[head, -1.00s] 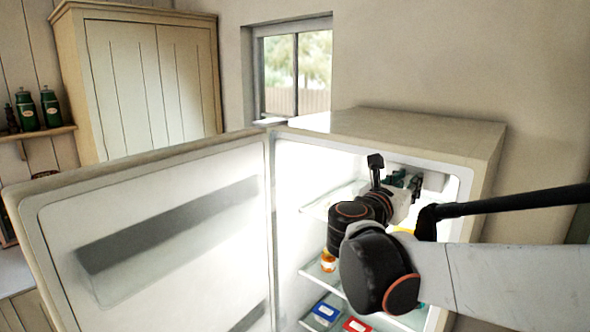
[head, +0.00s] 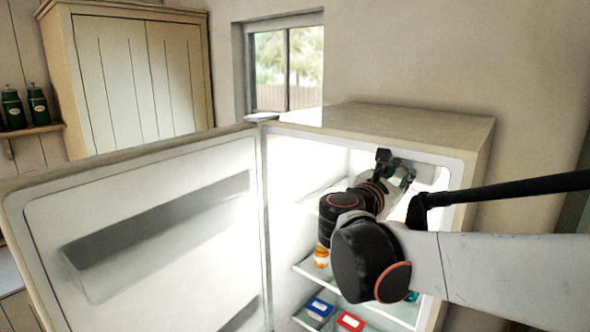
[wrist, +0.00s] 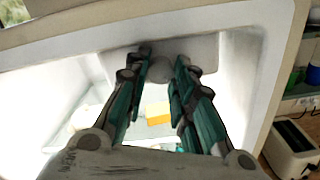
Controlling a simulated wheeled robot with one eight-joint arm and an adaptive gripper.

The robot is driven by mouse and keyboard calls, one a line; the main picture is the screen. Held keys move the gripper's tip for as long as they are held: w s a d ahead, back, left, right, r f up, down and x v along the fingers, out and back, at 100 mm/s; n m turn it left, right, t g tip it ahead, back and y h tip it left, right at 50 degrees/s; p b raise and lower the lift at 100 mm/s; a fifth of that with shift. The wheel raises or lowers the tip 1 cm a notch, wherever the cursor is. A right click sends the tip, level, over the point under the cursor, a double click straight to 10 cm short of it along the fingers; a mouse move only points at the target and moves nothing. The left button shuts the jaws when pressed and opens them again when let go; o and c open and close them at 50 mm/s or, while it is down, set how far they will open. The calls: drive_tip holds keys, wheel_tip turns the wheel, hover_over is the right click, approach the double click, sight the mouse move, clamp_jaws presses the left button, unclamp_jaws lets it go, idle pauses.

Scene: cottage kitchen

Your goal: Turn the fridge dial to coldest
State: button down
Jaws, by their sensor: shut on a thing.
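The fridge (head: 400,121) stands open, its lit inside facing me. In the wrist view, the round grey dial (wrist: 160,71) sits at the top of the inside, below a grey housing (wrist: 207,47). My gripper (wrist: 164,58) has its teal and dark fingers on either side of the dial, shut on it. In the head view, my gripper (head: 408,174) is at the upper right inside the fridge, and my arm hides the dial there. I cannot read any marking on the dial.
The fridge door (head: 150,220) is swung wide to the left. Glass shelves below my arm hold an orange jar (head: 321,256), a blue box (head: 319,308) and a red box (head: 350,321). A toaster (wrist: 291,150) shows outside the fridge at right in the wrist view.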

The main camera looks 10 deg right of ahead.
drive_tip(key=c, duration=1.3)
unclamp_jaws()
drive_tip(key=shift+s, duration=0.1)
drive_tip(key=shift+c, duration=0.2)
drive_tip(key=v, duration=1.1)
drive_tip(key=shift+s+a, duration=0.25)
drive_tip(key=shift+a, duration=0.1)
